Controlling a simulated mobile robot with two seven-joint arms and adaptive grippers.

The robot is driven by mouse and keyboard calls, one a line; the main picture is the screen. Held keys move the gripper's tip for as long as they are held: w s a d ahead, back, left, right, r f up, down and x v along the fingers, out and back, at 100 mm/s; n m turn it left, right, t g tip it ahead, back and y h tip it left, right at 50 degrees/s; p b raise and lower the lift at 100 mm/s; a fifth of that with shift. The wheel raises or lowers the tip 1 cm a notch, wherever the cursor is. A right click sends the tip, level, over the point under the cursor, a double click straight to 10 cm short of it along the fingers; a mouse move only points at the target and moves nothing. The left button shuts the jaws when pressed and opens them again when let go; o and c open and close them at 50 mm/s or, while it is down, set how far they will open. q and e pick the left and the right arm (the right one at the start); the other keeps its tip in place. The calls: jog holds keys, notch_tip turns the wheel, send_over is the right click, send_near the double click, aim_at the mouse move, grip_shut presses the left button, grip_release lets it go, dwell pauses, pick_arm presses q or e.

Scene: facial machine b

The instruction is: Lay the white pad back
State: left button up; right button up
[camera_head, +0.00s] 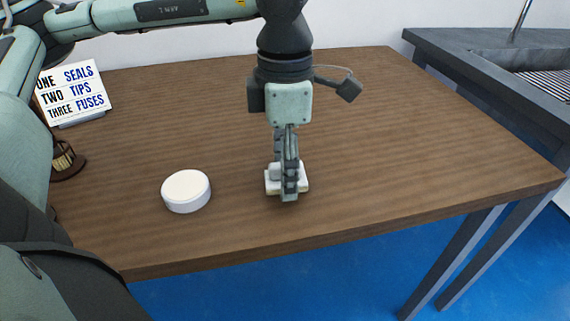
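A small white square pad (302,183) is on the wooden table near the middle of the picture. My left gripper (288,185) points straight down over it, its fingertips at the pad and covering its middle. I see the fingers edge-on, one behind the other, so the gap between them and any grip on the pad are hidden. I cannot tell whether the pad touches the table. A round white puck-like thing (186,190) lies on the table to the left of the gripper, apart from it. My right gripper is not in view.
A sign with text (72,92) stands at the table's left, with a brown round-based object (66,160) below it, partly hidden by my arm. The wooden table (420,150) is clear to the right. A dark counter with a sink (500,60) stands beyond the right edge.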

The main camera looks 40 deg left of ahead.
pick_arm(q)
notch_tip(320, 180, up, 3)
jog(key=shift+d+r, duration=0.1)
jog(key=shift+d, duration=0.05)
notch_tip(320, 180, up, 3)
jog(key=shift+s+d+f, duration=0.1)
jog(key=shift+s, duration=0.05)
jog(key=shift+r, duration=0.7)
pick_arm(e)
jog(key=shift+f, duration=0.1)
